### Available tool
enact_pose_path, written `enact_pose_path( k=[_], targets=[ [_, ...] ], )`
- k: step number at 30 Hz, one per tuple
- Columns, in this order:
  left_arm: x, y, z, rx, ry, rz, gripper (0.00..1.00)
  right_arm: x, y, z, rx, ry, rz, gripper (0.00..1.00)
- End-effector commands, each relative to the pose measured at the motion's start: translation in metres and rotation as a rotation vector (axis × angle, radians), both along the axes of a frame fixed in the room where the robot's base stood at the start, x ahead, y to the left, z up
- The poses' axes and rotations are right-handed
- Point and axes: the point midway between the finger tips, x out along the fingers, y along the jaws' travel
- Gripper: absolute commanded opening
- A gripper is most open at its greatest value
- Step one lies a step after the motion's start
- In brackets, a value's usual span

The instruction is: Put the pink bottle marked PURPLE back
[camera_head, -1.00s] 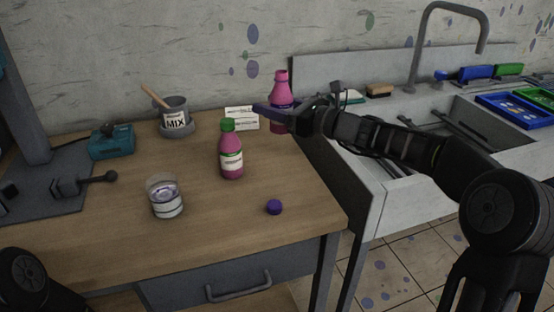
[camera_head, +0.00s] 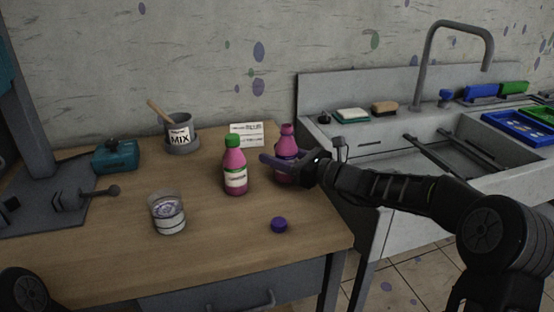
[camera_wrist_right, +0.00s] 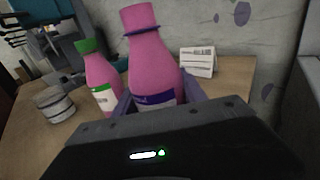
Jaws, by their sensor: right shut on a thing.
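The uncapped pink bottle with a purple label (camera_head: 286,142) is upright in my right gripper (camera_head: 284,164), at the right side of the wooden table. In the right wrist view the bottle (camera_wrist_right: 152,55) stands between my right gripper's fingers (camera_wrist_right: 163,98), which are shut on it. Its label writing is too small to read. I cannot tell whether its base touches the table. A purple cap (camera_head: 279,225) lies on the table in front of it. A second pink bottle with a green cap (camera_head: 235,165) stands just left of it. My left gripper is not in view.
A glass jar (camera_head: 168,213) stands on the table (camera_head: 120,260) at front left. A grey MIX pot (camera_head: 181,138), a teal box (camera_head: 116,156) and a white card (camera_head: 246,134) are behind. The sink (camera_head: 440,150) is on the right.

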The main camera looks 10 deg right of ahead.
Motion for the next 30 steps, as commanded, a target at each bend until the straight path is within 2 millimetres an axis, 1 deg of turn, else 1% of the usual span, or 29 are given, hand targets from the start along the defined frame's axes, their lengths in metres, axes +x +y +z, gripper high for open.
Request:
enact_pose_path(
  k=[2,10,14,15,21,23,30],
  targets=[
    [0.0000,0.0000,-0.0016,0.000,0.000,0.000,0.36,-0.0001,0.0004,-0.0069,0.001,-0.001,0.001,0.00],
    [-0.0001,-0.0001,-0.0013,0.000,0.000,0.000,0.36,-0.0001,0.0004,-0.0073,0.000,-0.001,0.000,0.00],
    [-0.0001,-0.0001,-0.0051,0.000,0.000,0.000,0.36,-0.0001,0.0004,-0.0117,0.000,-0.001,0.000,0.00],
    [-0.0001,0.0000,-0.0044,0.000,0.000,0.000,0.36,-0.0001,0.0002,-0.0113,0.000,-0.001,0.000,0.50],
    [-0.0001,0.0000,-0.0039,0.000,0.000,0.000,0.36,-0.0001,0.0002,-0.0109,-0.001,-0.001,0.000,0.66],
    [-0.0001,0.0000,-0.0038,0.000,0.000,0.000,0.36,-0.0001,0.0002,-0.0108,-0.001,-0.001,0.000,0.70],
    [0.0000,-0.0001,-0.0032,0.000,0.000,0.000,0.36,-0.0001,0.0002,-0.0100,0.000,-0.001,0.000,0.70]
  ],
)
